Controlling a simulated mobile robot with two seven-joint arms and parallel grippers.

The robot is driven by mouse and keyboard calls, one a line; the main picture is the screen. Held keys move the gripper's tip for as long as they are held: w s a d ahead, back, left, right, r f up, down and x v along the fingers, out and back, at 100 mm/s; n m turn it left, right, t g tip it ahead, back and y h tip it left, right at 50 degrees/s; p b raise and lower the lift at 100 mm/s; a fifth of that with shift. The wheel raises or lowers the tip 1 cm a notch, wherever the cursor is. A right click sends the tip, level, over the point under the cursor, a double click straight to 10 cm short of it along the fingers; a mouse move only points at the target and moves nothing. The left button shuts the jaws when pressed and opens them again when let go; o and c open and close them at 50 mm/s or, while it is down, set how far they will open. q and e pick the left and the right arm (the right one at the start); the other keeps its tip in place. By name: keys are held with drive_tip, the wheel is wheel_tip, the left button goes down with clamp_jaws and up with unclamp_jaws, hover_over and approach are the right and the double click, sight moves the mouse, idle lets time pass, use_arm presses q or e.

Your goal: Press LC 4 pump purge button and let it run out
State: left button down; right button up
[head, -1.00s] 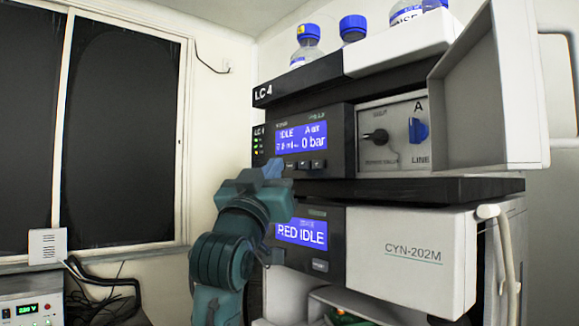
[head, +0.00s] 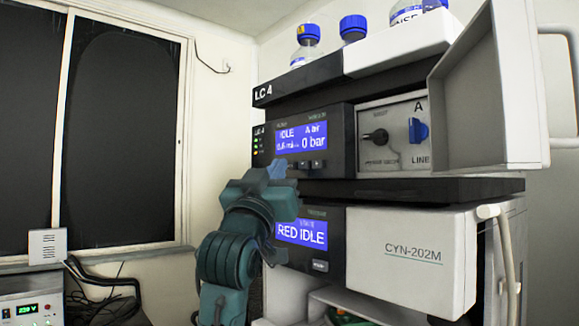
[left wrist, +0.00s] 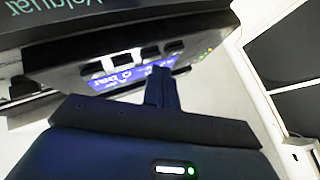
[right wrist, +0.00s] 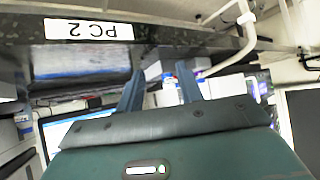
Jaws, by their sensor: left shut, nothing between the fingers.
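The LC 4 pump module (head: 340,125) has a blue display (head: 301,136) reading IDLE, A air and 0 bar, with a row of small dark buttons (head: 318,163) under it. My left gripper (head: 277,168) is shut and empty, its tips at the left end of that row and hiding part of it. The left wrist view shows the shut fingers (left wrist: 160,80) close to the panel's buttons (left wrist: 150,52); I cannot tell whether they touch. Button labels are too small to read. My right gripper (right wrist: 160,70) is open and empty, away from the pump.
A lower module's display (head: 302,233) reads RED IDLE, beside a white CYN-202M cover (head: 411,260). An open grey door (head: 487,90) juts out at right, near a blue knob (head: 418,131). Capped bottles (head: 308,45) stand on top.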

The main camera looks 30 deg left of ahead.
use_arm(q)
drive_tip(key=shift+w+d, duration=0.2)
drive_tip(key=shift+w, duration=0.2)
idle(0.3)
drive_tip(key=shift+s+a, duration=0.35)
drive_tip(key=shift+s, duration=0.4)
drive_tip(key=s, duration=0.1)
drive_tip(key=s+a, duration=0.1)
drive_tip(key=s, duration=0.1)
drive_tip(key=s+a, duration=0.1)
drive_tip(key=shift+s, duration=0.35)
drive_tip(key=shift+w+f, duration=0.1)
idle(0.8)
